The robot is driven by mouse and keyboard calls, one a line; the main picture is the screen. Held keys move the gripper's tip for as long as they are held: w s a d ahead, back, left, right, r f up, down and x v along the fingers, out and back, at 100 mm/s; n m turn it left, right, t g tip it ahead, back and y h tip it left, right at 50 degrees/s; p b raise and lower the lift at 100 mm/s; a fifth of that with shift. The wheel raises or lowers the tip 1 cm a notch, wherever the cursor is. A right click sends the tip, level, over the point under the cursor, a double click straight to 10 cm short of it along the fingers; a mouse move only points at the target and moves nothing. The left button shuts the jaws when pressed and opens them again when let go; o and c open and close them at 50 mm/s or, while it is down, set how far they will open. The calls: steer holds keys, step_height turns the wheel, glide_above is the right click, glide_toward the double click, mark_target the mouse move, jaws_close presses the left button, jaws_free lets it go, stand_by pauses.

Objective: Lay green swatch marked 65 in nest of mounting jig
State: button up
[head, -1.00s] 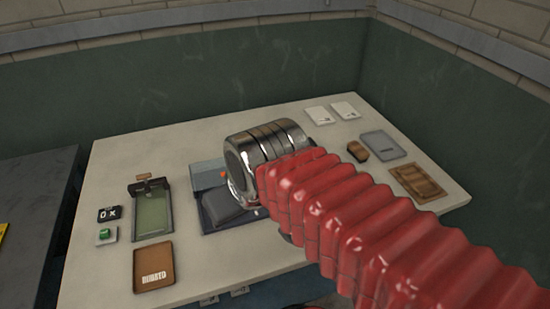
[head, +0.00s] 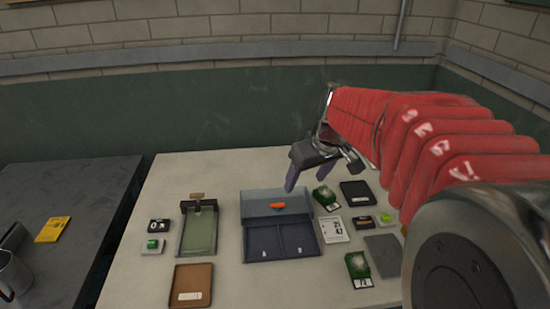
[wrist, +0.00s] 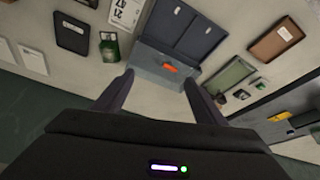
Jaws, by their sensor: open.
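Two dark green swatches with white labels lie right of the blue-grey case in the head view: a far one (head: 325,196) and a near one (head: 358,264). Their numbers are too small to read surely, so I cannot tell which is 65. The far one also appears in the wrist view (wrist: 110,48). A frame with a green bed and dark clamp bar (head: 199,232), probably the mounting jig, lies left of the case, with no separate swatch visible in it. My gripper (head: 322,178) is open and empty, above the table's back part beyond the case.
The blue-grey case (head: 262,202) has an orange latch and a dark two-part tray. A brown tray (head: 193,280), a dark pad (head: 358,193), a numbered white card (head: 335,230) and a grey plate (head: 384,254) lie around. My arm covers the table's right side.

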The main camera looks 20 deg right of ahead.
steer(key=w+d+f, duration=0.3)
steer(key=d, duration=0.5)
steer(key=w+d+f, duration=0.4)
steer(key=d, duration=0.4)
steer(key=shift+w+d+f+n, duration=0.15)
steer(key=shift+w+d+n, duration=0.05)
steer(key=shift+w+n, duration=0.1)
glide_above(326, 193)
steer(key=s, duration=0.2)
steer(key=shift+s+d+f, duration=0.1)
steer(key=shift+f, duration=1.9)
steer(key=shift+s+f, duration=0.1)
steer(key=shift+f, duration=1.85)
steer(key=shift+x, duration=2.65)
steer(key=shift+s, duration=0.15)
